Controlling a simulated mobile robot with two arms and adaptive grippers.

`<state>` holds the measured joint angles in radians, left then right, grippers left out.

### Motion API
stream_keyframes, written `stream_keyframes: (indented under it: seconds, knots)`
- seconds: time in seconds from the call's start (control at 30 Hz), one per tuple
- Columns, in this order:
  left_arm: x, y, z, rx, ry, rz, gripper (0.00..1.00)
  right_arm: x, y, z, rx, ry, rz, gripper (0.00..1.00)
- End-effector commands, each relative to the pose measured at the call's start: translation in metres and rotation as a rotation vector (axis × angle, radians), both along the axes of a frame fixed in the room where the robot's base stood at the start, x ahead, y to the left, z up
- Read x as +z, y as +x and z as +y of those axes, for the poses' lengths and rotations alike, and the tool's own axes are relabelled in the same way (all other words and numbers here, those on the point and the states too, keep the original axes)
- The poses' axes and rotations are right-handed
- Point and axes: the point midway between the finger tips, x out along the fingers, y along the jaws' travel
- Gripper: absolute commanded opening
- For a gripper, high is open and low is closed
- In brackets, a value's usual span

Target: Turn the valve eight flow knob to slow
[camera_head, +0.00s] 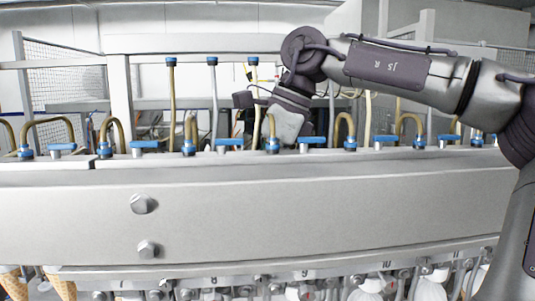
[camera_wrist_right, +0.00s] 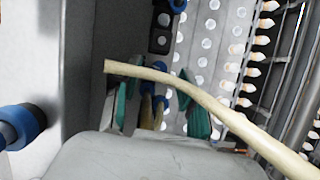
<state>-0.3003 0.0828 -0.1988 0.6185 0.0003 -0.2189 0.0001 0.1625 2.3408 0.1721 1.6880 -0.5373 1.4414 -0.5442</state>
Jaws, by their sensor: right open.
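A row of blue valve handles stands along the top of the steel beam, among them one above the number 8 (camera_head: 230,143) and one above the number 9 (camera_head: 313,141). My right arm comes in from the right, and its wrist reaches down behind the beam near the 9 handle; the fingers are hidden there. In the right wrist view my right gripper (camera_wrist_right: 160,103) is open, its green-padded fingers apart. A tan hose (camera_wrist_right: 185,80) crosses in front of them. Small blue and tan parts show between the fingers; I cannot tell whether they touch. My left gripper is not in view.
The steel beam (camera_head: 300,205) spans the front, with numbers and nozzles along its lower edge. Curved tan hoses with blue fittings (camera_head: 189,147) rise between the handles. A blue fitting (camera_wrist_right: 22,125) is close at left in the wrist view.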

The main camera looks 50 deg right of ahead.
Motion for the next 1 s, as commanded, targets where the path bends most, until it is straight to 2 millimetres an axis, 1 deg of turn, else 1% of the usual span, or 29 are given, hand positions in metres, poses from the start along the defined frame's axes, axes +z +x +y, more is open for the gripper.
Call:
stream_keyframes:
  seconds: [0.3,0.4,0.5,0.6,0.7,1.0]
  knots:
    - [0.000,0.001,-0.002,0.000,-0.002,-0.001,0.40,0.060,-0.017,-0.017,-0.003,0.000,-0.005,0.43]
    - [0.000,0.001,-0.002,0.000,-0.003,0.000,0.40,0.078,-0.022,-0.023,-0.002,0.000,-0.004,0.43]
    - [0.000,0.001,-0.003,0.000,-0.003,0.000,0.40,0.091,-0.026,-0.026,-0.002,0.000,-0.003,0.43]
    - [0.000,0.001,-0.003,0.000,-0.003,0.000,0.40,0.099,-0.028,-0.029,-0.001,0.000,-0.003,0.43]
    - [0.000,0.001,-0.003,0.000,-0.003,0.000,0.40,0.103,-0.030,-0.030,0.001,0.000,-0.001,0.43]
    - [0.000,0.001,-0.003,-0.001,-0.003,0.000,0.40,0.104,-0.030,-0.030,0.003,0.000,-0.002,0.43]
